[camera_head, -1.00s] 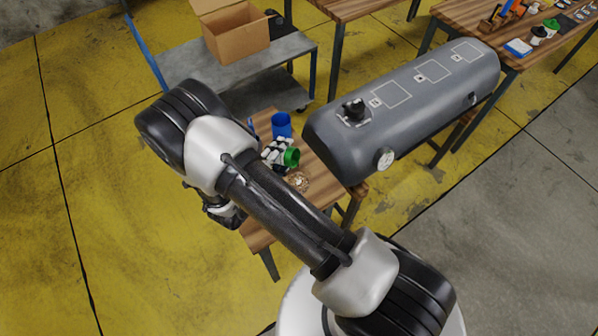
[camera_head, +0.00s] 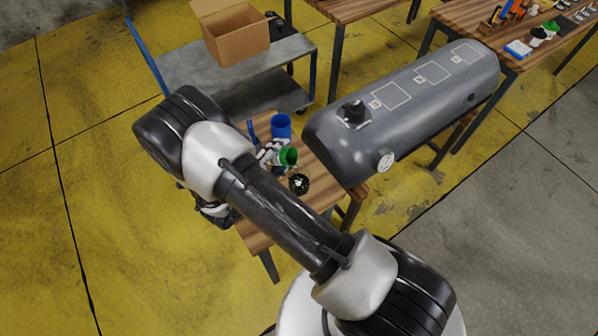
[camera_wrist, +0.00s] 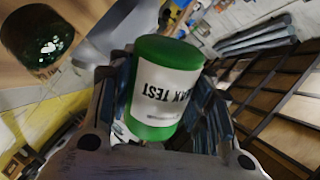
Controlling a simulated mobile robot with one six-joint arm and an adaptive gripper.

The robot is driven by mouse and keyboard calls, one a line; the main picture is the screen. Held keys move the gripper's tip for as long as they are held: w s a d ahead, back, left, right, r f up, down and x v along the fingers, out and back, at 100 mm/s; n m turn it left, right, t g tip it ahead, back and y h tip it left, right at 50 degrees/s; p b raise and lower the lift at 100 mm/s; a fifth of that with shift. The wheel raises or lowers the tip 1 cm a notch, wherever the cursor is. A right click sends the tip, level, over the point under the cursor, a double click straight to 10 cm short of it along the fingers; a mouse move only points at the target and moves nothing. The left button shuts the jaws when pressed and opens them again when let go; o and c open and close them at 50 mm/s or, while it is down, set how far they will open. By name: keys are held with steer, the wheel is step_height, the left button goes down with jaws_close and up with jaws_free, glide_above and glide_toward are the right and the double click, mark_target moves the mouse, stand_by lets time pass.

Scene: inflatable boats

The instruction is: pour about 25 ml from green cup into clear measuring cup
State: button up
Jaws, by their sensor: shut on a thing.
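My gripper (camera_wrist: 165,115) is shut on the green cup (camera_wrist: 165,85), with a finger on each side of it. The cup has a white label with dark print. In the head view the green cup (camera_head: 289,157) is held above the small wooden table, its mouth facing mostly up. The clear measuring cup (camera_head: 299,185) stands on the table just in front of it. Dark contents with pale glints show in the measuring cup, which is also at the upper left of the wrist view (camera_wrist: 42,40). The amount cannot be read. The arm partly hides my gripper (camera_head: 272,153).
A blue container (camera_head: 281,127) stands on the small table (camera_head: 258,240), behind the green cup. A big grey tank (camera_head: 405,105) lies close on the right. A grey cart (camera_head: 185,65) with a cardboard box (camera_head: 238,38) is behind.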

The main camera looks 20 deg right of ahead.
mark_target(273, 158)
steer(key=shift+n+h+p, duration=0.3)
steer(key=shift+n+p, duration=0.05)
steer(key=shift+n, duration=0.35)
steer(key=shift+s+d+r+n, duration=0.1)
steer(key=shift+s+r+n, duration=0.05)
steer(key=shift+r+n, duration=0.15)
steer(key=shift+r+n+g, duration=0.1)
steer(key=shift+n+g, duration=0.2)
steer(key=shift+f+n+h+b, duration=0.5)
steer(key=shift+n+b, duration=0.1)
steer(key=shift+b, duration=0.15)
steer(key=n+b, duration=0.1)
steer(key=w+a+f+n+h+b, duration=0.1)
steer(key=b, duration=0.1)
steer(key=shift+w+a+f+n, duration=0.25)
steer(key=shift+n, duration=0.15)
steer(key=f+n+b, duration=0.1)
steer(key=f+h+b, duration=0.1)
steer(key=b, duration=0.1)
steer(key=shift+w+a+n, duration=0.4)
steer(key=shift+w+a+f+n+b, duration=0.1)
steer(key=shift+w+a+n+b, duration=0.1)
steer(key=shift+n+b, duration=0.35)
steer(key=shift+w+a+f+n+b, duration=0.1)
steer(key=shift+w+a+n+b, duration=0.1)
steer(key=shift+n+b, duration=0.3)
